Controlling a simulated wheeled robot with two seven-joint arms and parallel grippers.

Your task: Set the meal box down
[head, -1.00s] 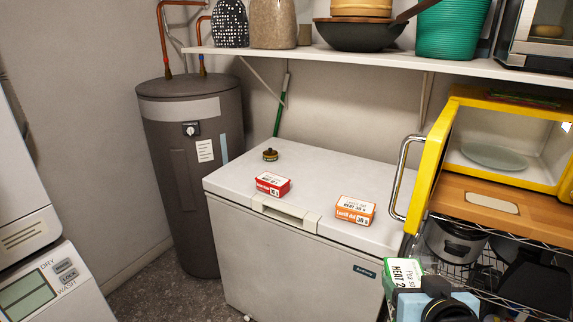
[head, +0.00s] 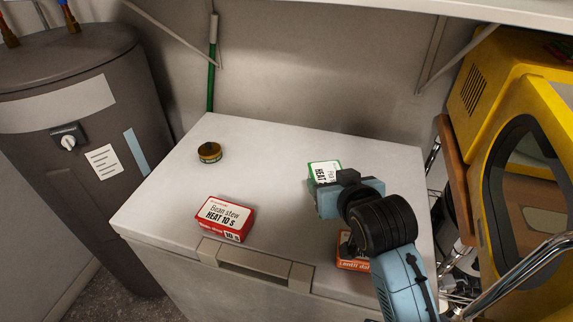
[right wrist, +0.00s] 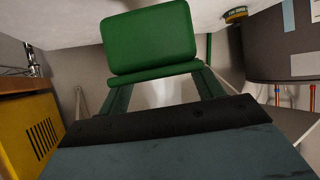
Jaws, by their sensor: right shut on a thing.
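My right gripper (head: 330,190) is shut on a green and white meal box (head: 324,170), over the right part of the white chest freezer's lid (head: 280,150). In the right wrist view the box (right wrist: 150,42) sits between the fingers, its plain green side showing. I cannot tell whether it touches the lid. A red and white bean stew box (head: 225,218) lies on the lid to the left. An orange box (head: 350,262) near the front right is partly hidden by my gripper. My left gripper is not in view.
A small round tin (head: 210,152) stands at the lid's back left. The lid's middle is clear. A yellow microwave (head: 500,75) on a wooden board (head: 455,180) stands close on the right. A shelf (head: 440,8) overhangs the back. A grey water heater (head: 75,120) is at left.

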